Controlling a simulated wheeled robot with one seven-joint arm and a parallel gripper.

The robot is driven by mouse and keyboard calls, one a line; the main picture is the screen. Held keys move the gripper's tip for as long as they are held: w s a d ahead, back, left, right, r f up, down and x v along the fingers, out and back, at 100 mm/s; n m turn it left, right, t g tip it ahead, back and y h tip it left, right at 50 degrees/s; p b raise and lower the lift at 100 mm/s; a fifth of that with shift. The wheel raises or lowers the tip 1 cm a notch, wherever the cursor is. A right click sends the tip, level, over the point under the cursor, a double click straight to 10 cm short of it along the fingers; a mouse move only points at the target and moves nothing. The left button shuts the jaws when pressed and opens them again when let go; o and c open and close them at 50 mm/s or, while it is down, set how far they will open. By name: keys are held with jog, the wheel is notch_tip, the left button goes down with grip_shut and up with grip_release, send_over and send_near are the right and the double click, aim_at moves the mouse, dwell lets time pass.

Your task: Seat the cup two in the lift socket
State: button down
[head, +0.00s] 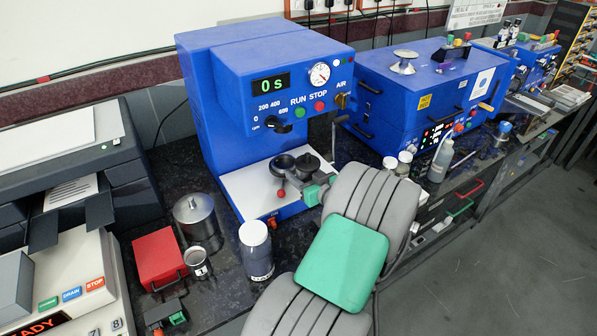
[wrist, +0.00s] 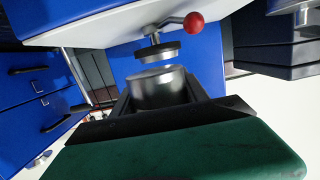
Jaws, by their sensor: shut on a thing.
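My gripper (wrist: 161,98) has its dark fingers on both sides of a silver metal cup (wrist: 158,88), taken to be cup two, and is shut on it. In the wrist view, a round metal disk (wrist: 156,52) on a short stem is just beyond the cup's top, near a lever with a red ball (wrist: 194,21). In the head view, my gripper (head: 312,182) is at the blue machine's white platform (head: 240,188), beside a dark ring-shaped part (head: 283,164). The lift socket is not clearly visible, and I cannot tell whether the cup touches it.
The blue machine (head: 225,100) reads "0 s". Left of it on the dark bench are a steel canister (head: 198,219), a small can marked 1 (head: 198,263), a white-capped jar (head: 256,253) and a red box (head: 158,257). Another blue unit (head: 415,95) stands to the right.

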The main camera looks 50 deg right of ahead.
aim_at(280, 160)
jog(key=shift+w+r+p+x, duration=0.1)
jog(key=shift+r+p+x, duration=0.3)
jog(key=shift+x, duration=1.8)
jog(key=shift+w+r+p+x, duration=0.15)
jog(key=shift+r+x, duration=0.35)
jog(key=shift+x, duration=1.75)
jog(key=shift+r+p+x, duration=0.3)
jog(key=shift+r+x, duration=0.15)
jog(key=shift+x, duration=1.75)
jog(key=shift+w+d+f, duration=0.1)
jog(key=shift+f, duration=0.1)
jog(key=shift+f+b, duration=0.55)
jog(key=shift+b, duration=0.4)
jog(key=c, duration=0.5)
grip_release()
jog(key=shift+f, duration=0.15)
jog(key=b+v, duration=0.1)
jog(key=v, duration=0.7)
jog(key=shift+b, duration=0.3)
